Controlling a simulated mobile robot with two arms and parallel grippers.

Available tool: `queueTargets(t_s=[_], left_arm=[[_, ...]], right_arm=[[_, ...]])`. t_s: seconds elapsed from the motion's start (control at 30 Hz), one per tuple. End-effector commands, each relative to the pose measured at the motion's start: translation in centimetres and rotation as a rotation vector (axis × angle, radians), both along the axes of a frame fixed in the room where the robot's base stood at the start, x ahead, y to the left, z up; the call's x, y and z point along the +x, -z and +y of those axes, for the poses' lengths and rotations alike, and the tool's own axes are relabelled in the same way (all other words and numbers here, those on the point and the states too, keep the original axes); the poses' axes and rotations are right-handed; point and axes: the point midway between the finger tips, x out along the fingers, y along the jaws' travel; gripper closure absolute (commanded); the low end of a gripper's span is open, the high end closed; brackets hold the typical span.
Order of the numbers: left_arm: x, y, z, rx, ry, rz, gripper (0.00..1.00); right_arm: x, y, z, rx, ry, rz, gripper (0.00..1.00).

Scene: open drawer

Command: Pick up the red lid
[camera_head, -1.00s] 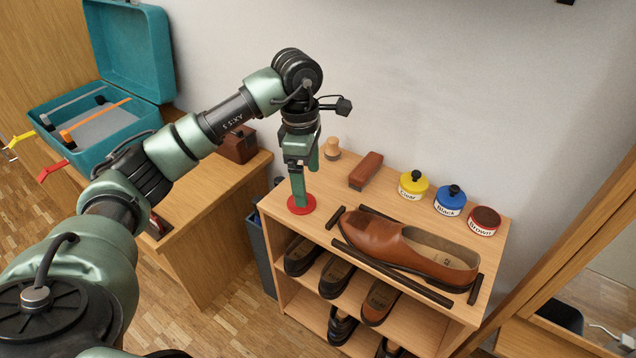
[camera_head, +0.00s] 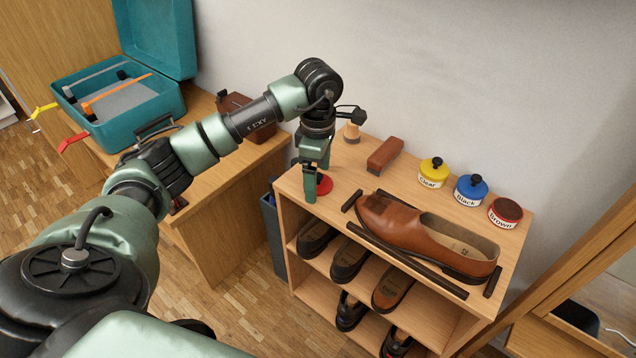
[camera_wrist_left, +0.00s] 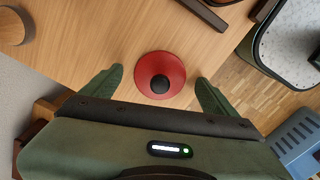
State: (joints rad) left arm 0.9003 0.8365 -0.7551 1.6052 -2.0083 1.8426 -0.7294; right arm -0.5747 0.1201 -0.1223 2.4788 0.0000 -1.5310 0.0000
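The red lid (camera_head: 325,184) lies flat on the top of the shoe shelf (camera_head: 341,182), near its left end. In the left wrist view the lid (camera_wrist_left: 172,66) is round with a black knob (camera_wrist_left: 160,84) in its middle. My left gripper (camera_head: 317,180) points down over the lid, and one finger partly hides it in the head view. In the left wrist view my left gripper (camera_wrist_left: 158,90) is open, one finger on each side of the lid with gaps between. Nothing is held. My right gripper is not in view.
A wooden-handled brush (camera_head: 352,131), a brown brush (camera_head: 385,154) and tins marked Clear (camera_head: 432,175), Black (camera_head: 470,191) and Brown (camera_head: 505,214) stand along the back. The Brown tin has no knobbed lid. A brown shoe (camera_head: 422,235) lies between dark strips. A teal case (camera_head: 140,120) stands left.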

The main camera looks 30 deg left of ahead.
Motion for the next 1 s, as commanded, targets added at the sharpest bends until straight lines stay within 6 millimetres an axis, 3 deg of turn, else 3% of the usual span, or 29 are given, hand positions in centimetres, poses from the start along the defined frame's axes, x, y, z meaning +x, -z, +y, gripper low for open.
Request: queueTargets(t_s=[0.03, 0.23, 0.67, 0.87, 1.0], left_arm=[[0.0, 0.0, 0.0, 0.000, 0.000, 0.000, 0.22], [0.0, 0.0, 0.0, 0.000, 0.000, 0.000, 0.75], [0.0, -0.6, 0.0, -0.001, 0.000, -0.001, 0.76], [0.1, -3.1, 0.0, 0.000, -0.001, -0.003, 0.76], [0.1, -6.3, 0.0, 0.001, 0.000, -0.006, 0.76]], right_arm=[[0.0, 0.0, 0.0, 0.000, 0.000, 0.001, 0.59], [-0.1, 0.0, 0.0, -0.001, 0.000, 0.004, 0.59], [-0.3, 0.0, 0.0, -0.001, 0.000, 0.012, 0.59], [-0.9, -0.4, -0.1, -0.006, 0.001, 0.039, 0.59], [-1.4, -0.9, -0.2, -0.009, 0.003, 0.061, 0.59]])
